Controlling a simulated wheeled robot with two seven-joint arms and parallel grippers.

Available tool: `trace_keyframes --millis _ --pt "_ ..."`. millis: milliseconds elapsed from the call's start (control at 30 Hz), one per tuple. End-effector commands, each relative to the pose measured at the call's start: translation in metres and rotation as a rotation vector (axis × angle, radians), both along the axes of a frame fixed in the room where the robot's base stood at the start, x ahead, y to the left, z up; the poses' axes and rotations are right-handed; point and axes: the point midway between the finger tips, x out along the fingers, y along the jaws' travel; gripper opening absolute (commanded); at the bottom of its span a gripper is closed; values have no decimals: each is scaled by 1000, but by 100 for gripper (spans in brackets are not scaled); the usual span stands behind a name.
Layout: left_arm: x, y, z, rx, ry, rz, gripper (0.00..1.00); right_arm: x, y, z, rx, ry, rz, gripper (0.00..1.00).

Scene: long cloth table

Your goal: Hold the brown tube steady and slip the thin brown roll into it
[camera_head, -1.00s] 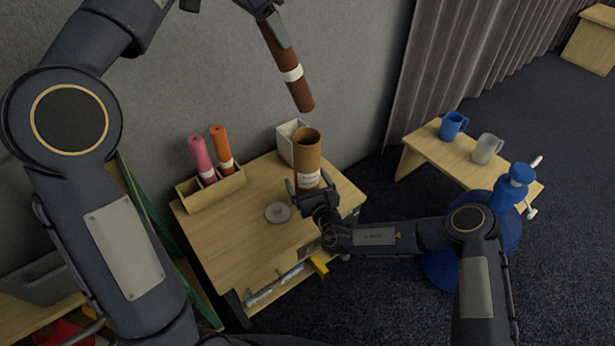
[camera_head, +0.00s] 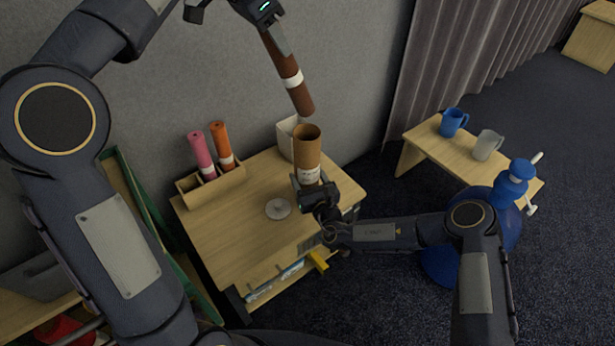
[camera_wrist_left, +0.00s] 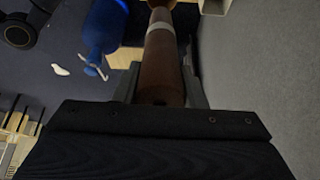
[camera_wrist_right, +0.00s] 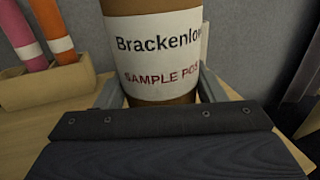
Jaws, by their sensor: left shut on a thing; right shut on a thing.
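The brown tube (camera_head: 307,150) stands upright and open at the top on the small wooden table. Its white label (camera_wrist_right: 158,50) shows large in the right wrist view. My right gripper (camera_head: 312,187) is shut on the tube low down, around the label. The thin brown roll (camera_head: 285,70) has a white band and hangs slightly tilted above the tube. Its lower end is just above the tube's mouth, apart from it. My left gripper (camera_head: 272,32) is shut on the roll's upper part. The roll also shows in the left wrist view (camera_wrist_left: 161,65).
A wooden rack (camera_head: 212,184) holds a pink roll (camera_head: 201,154) and an orange roll (camera_head: 221,144). A round grey lid (camera_head: 278,208) lies left of the tube. A pale box (camera_head: 287,138) stands behind it. A bench (camera_head: 440,152) with two mugs is at right.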

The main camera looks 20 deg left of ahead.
Motion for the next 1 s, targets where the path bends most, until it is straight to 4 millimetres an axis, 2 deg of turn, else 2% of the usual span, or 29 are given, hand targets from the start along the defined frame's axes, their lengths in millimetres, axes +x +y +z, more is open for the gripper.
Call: trace_keyframes --millis 1000 --pt "0 0 -72 0 0 1 0 0 0 0 1 -1 0 37"
